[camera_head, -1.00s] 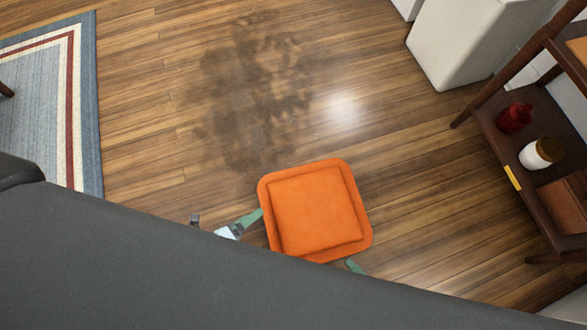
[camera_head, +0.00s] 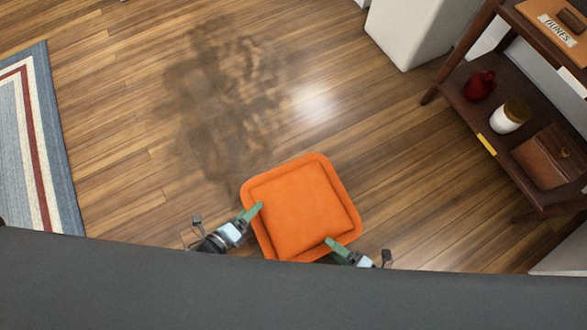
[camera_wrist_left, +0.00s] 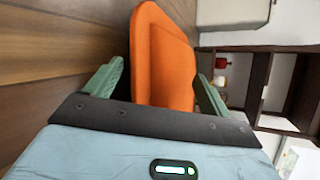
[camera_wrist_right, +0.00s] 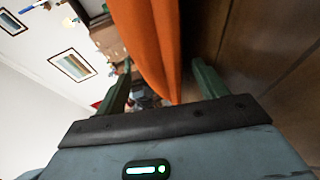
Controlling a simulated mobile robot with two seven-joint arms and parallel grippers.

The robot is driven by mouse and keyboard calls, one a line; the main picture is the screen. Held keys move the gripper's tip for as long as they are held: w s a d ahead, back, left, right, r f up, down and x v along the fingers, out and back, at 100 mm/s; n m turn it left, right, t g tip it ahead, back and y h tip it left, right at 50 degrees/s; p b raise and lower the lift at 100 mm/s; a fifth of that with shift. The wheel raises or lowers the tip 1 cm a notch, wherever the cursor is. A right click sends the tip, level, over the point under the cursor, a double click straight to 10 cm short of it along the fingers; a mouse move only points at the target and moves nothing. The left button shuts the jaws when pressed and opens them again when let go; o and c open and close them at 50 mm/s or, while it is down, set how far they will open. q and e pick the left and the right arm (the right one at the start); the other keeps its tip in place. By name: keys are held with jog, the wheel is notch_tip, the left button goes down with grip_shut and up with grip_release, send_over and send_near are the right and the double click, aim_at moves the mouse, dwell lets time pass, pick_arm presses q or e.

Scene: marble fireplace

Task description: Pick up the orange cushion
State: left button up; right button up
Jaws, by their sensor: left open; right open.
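The orange cushion (camera_head: 300,208) is square with a raised middle and shows at the lower centre of the head view. My left gripper (camera_head: 257,211) is at its left edge, with one green finger over its top. In the left wrist view the cushion (camera_wrist_left: 163,60) passes between the two open fingers (camera_wrist_left: 160,85). My right gripper (camera_head: 333,246) is at its lower right edge, one finger over the top. In the right wrist view the cushion (camera_wrist_right: 150,45) also lies between the open fingers (camera_wrist_right: 165,85). Contact cannot be told.
A dark wooden shelf (camera_head: 468,112) at the right holds a red jar (camera_head: 480,86), a white jar (camera_head: 508,117) and a brown box (camera_head: 550,157). A white block-like piece (camera_head: 408,30) stands at the top. A striped rug (camera_head: 60,190) lies left.

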aim_at(322, 242)
pick_arm(q)
jog(key=shift+x, duration=1)
pick_arm(e)
jog(key=shift+x, duration=1)
pick_arm(q)
jog(key=shift+w+d+f, duration=0.25)
jog(key=shift+w+d, duration=0.1)
jog(key=shift+w, duration=0.1)
pick_arm(e)
jog(key=shift+w+a+f, duration=0.15)
jog(key=shift+w+a, duration=0.15)
jog(key=shift+a, duration=0.25)
pick_arm(q)
jog(key=c, duration=0.9)
pick_arm(e)
jog(key=c, duration=0.8)
